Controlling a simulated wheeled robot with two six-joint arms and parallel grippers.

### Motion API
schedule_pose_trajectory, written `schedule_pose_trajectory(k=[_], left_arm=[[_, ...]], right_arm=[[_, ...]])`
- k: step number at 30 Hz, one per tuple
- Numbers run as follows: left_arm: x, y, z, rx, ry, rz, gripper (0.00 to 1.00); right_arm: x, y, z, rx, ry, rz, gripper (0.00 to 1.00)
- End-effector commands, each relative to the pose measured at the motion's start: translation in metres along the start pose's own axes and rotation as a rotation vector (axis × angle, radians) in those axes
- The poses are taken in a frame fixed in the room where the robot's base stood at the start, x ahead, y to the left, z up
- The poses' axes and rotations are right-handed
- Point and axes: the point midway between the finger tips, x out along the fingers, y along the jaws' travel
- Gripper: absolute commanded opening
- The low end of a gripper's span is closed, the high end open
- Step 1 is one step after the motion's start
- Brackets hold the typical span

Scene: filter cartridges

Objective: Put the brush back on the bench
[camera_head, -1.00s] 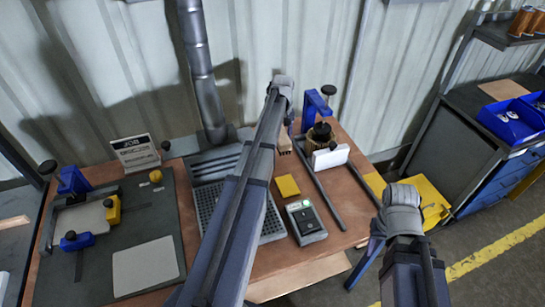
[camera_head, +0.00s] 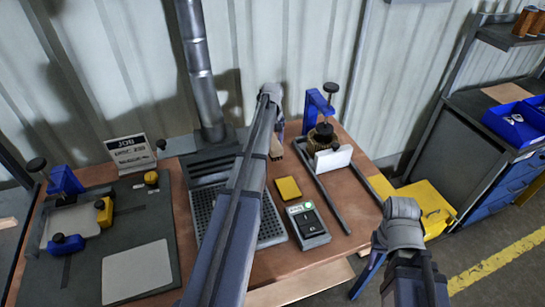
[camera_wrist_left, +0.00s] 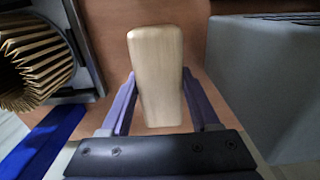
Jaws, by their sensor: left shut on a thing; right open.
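The brush (camera_head: 277,151) shows in the head view as a small wooden block over the back middle of the brown bench (camera_head: 262,170). In the left wrist view its pale wooden handle (camera_wrist_left: 156,75) stands between the fingers, and its bristles are hidden. My left gripper (camera_wrist_left: 160,105) is shut on this handle. In the head view it is small and partly hidden behind my left arm (camera_head: 279,129). I cannot tell whether the brush touches the bench. My right gripper (camera_head: 369,273) is open and empty off the bench's right front edge, partly hidden by its wrist.
A pleated filter (camera_head: 322,137) and white plate sit by a blue clamp (camera_head: 316,103) and dark rails right of the brush. A yellow pad (camera_head: 288,189) and grey switch box (camera_head: 308,222) lie in front. A perforated grey tray (camera_head: 204,205) is left. Bare bench lies around the pad.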

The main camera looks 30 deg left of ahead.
Motion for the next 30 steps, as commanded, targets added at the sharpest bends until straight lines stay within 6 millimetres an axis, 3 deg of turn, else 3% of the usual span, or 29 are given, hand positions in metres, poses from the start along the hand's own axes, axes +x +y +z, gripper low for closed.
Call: schedule_pose_trajectory(k=[6, 15, 29, 30], left_arm=[[0.005, 0.000, 0.000, 0.000, 0.000, 0.000, 0.18], [0.039, 0.000, 0.000, 0.000, 0.000, 0.000, 0.18], [0.043, 0.000, 0.000, 0.000, 0.000, 0.000, 0.18], [0.041, 0.000, 0.000, 0.000, 0.000, 0.000, 0.67]], right_arm=[[0.005, -0.001, 0.000, 0.000, 0.000, 0.000, 0.50], [0.038, -0.004, -0.002, 0.000, 0.000, 0.000, 0.50], [0.042, -0.004, -0.003, 0.000, 0.000, 0.000, 0.50], [0.040, -0.004, -0.002, 0.000, 0.000, 0.000, 0.50]])
